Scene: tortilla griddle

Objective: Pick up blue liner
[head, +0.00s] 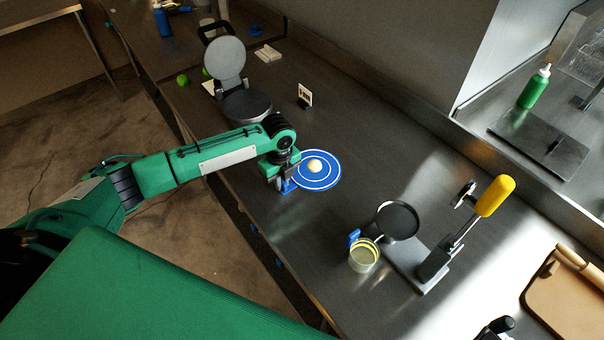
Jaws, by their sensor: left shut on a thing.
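The blue liner (329,180) is a round blue disc with white rings, lying on the dark counter near the middle of the view. A pale dough ball (314,166) sits on it. My left gripper (286,187) is at the disc's left edge, pointing down. It is shut on a small blue piece there, which looks like the liner's edge or tab; the arm hides part of the contact. The liner looks flat. My right gripper is not in view.
A round griddle with raised lid (226,60) stands behind. A small sign (305,95) stands at the back. Counter between liner and press is clear.

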